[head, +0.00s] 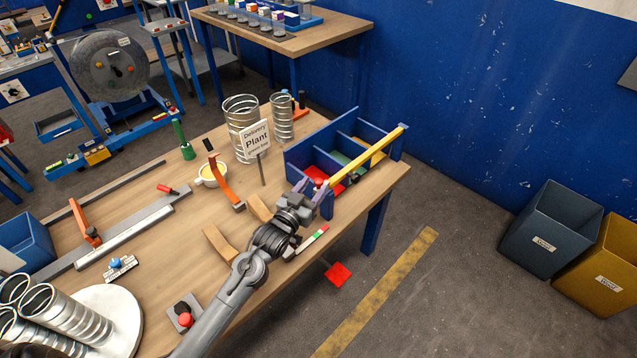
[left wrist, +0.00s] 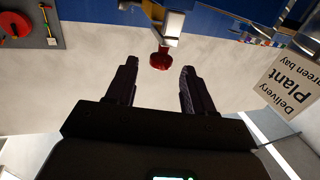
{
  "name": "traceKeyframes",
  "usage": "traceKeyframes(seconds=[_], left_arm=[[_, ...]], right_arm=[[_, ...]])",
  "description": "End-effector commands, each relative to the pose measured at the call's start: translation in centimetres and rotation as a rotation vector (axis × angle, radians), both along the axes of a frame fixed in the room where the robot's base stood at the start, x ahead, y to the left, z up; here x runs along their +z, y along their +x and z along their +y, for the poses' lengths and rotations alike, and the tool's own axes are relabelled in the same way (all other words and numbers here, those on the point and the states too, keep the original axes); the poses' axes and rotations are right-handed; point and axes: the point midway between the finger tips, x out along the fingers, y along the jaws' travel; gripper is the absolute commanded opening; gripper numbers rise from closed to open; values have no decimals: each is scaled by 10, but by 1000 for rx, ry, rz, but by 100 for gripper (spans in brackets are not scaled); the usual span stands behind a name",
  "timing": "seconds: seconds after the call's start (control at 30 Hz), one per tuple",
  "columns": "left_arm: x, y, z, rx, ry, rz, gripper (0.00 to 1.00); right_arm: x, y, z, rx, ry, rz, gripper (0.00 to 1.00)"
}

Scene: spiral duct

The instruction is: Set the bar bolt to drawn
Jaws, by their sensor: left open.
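A long yellow bar (head: 370,157) lies slantwise along the front top of the blue divided bin (head: 297,158). It looks like the bar bolt, but I cannot tell its position for sure. My left gripper (head: 323,195) is open at the bar's near end, by the bin's front left corner. In the left wrist view, a round red knob (left wrist: 160,60) shows just beyond and between the tips of my open left gripper (left wrist: 157,75), with nothing between the fingers. A yellow and grey piece (left wrist: 172,24) stands close to the knob. My right gripper is not in view.
A "Delivery Plant" sign (head: 256,139) and spiral ducts (head: 241,118) stand left of the bin. A cup (head: 211,174), orange clamp (head: 224,182) and wooden blocks (head: 219,243) lie on the table. Two floor bins (head: 548,228) stand at the right.

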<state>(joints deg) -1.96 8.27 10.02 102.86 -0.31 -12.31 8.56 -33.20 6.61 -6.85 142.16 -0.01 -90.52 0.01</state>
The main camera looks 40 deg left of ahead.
Motion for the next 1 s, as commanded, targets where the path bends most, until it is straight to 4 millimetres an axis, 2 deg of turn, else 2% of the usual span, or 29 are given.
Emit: traceKeyframes(seconds=[0.1,0.3,0.67,0.77,1.0], left_arm=[[0,17,3,0,0,-1,53],[0,32,6,0,1,0,53],[0,36,6,0,1,0,53],[0,36,6,0,1,0,40],[0,36,6,0,1,0,4]], right_arm=[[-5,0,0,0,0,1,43],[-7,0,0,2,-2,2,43],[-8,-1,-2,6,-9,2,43],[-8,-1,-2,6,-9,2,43],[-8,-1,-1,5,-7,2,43]])
